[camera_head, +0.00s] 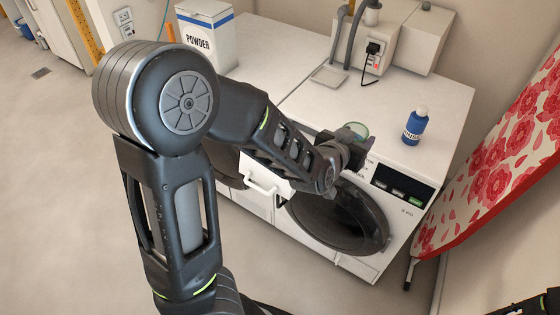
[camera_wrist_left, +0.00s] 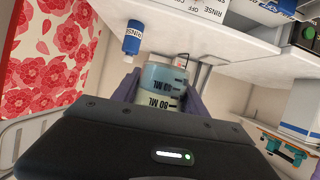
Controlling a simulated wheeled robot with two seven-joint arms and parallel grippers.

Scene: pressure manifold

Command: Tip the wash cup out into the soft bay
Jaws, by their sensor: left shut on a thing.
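My left gripper (camera_head: 350,146) is shut on the wash cup, above the front edge of the washing machine top. The clear cup (camera_head: 359,130) shows a greenish rim in the head view. In the left wrist view the cup (camera_wrist_left: 162,88) sits between the fingers, with dark millilitre marks and pale contents. A white drawer (camera_head: 268,184) stands pulled out at the front left of the machine, left of the gripper. My arm partly covers it, and its bays cannot be told apart. My right gripper does not show.
A blue rinse bottle (camera_head: 414,127) stands on the worktop right of the cup. A white powder box (camera_head: 205,35) stands at the back left. Grey hoses and a wall socket are behind. A red floral ironing board (camera_head: 500,150) leans at right. The round machine door (camera_head: 340,215) is below.

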